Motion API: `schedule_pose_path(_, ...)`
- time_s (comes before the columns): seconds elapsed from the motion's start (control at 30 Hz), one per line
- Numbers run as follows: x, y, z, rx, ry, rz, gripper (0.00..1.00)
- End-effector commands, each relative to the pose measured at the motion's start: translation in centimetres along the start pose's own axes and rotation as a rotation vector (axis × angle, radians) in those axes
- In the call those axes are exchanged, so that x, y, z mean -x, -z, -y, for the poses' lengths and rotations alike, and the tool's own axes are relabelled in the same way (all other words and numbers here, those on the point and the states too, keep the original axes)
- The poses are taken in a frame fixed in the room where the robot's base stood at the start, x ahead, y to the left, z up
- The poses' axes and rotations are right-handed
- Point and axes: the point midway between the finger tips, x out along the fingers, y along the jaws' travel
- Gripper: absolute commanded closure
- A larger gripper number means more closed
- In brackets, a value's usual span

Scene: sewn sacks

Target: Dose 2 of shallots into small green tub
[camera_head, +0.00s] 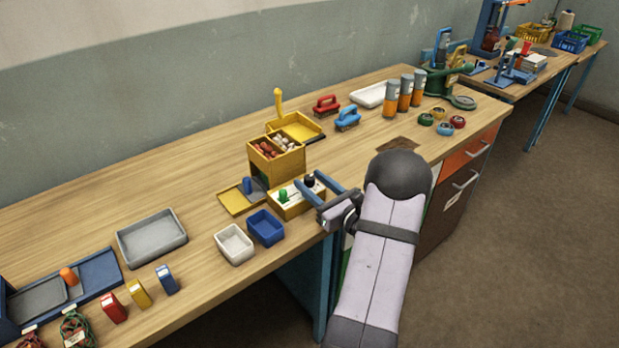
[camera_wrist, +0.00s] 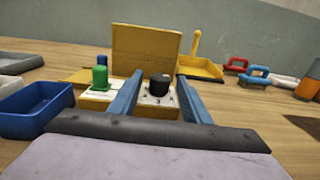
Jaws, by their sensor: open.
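A yellow dispenser box (camera_head: 290,162) stands mid-bench; its open top shows reddish-brown bulbs (camera_head: 266,149), possibly the shallots, beside paler pieces (camera_head: 289,140). In front is a low yellow control box (camera_head: 291,211) with a green knob (camera_head: 283,195) and a black knob (camera_head: 309,181). My gripper (camera_head: 312,183) is open and empty at the control box. In the wrist view its blue fingers (camera_wrist: 158,82) reach to either side of the black knob (camera_wrist: 159,84); contact cannot be told. The green knob (camera_wrist: 100,76) stands left of the fingers. I cannot make out a small green tub.
A blue tub (camera_head: 266,226) and a white tub (camera_head: 234,244) stand left of my gripper, near the front edge. A yellow plate with a blue piece (camera_head: 240,200) lies beside the control box. A yellow scoop tray (camera_head: 303,124) stands behind. The bench's back left is clear.

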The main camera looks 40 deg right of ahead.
Motion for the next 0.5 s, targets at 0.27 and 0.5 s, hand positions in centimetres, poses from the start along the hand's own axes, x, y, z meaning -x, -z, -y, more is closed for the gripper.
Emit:
schedule_pose_path(0.27, -1.41, 0.00, -0.02, 0.000, 0.000, 0.000, 0.57)
schedule_pose_path(0.5, -1.42, 0.01, -0.01, 0.000, 0.001, 0.000, 0.61)
